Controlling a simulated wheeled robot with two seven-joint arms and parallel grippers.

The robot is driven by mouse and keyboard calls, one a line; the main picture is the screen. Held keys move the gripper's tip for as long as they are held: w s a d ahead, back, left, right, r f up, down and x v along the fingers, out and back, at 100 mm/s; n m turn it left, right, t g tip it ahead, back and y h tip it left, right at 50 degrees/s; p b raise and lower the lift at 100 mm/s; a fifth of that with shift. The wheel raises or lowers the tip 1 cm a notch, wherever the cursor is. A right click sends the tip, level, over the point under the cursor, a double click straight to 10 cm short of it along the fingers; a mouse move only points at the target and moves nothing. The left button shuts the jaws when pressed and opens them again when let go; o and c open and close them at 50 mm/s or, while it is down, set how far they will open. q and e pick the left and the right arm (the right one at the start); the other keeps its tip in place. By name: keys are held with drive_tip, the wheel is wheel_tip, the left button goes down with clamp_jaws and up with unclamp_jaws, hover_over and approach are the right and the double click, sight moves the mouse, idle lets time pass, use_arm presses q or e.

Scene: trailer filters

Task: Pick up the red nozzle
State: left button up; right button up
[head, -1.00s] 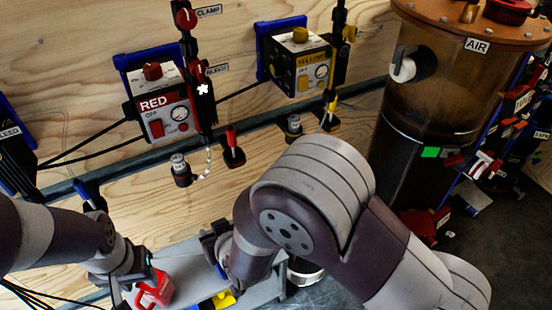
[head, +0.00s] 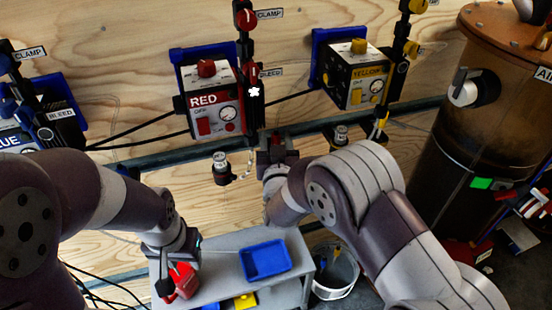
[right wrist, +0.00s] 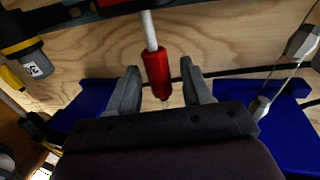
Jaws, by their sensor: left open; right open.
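The red nozzle (right wrist: 158,72), a red cylinder on a white rod, shows in the right wrist view. It lies between the two grey fingers of my right gripper (right wrist: 160,78), which is open with gaps beside the nozzle. In the head view my right gripper (head: 277,143) is up at the wooden wall, below and right of the RED box, and mostly hides the nozzle there. My left gripper (head: 178,268) is low at the left, open, around or beside a red object (head: 184,282) over the grey bench; contact cannot be told.
The RED box (head: 212,105) and YELLOW box (head: 357,78) hang on the wall with cables. A grey bench (head: 215,270) holds a blue tray (head: 265,260) and a yellow one (head: 245,300). A white bucket (head: 335,278) and the brown AIR tank (head: 470,140) stand right.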

drive_tip(key=shift+w, duration=0.35)
drive_tip(key=shift+s, duration=0.1)
clamp_jaws()
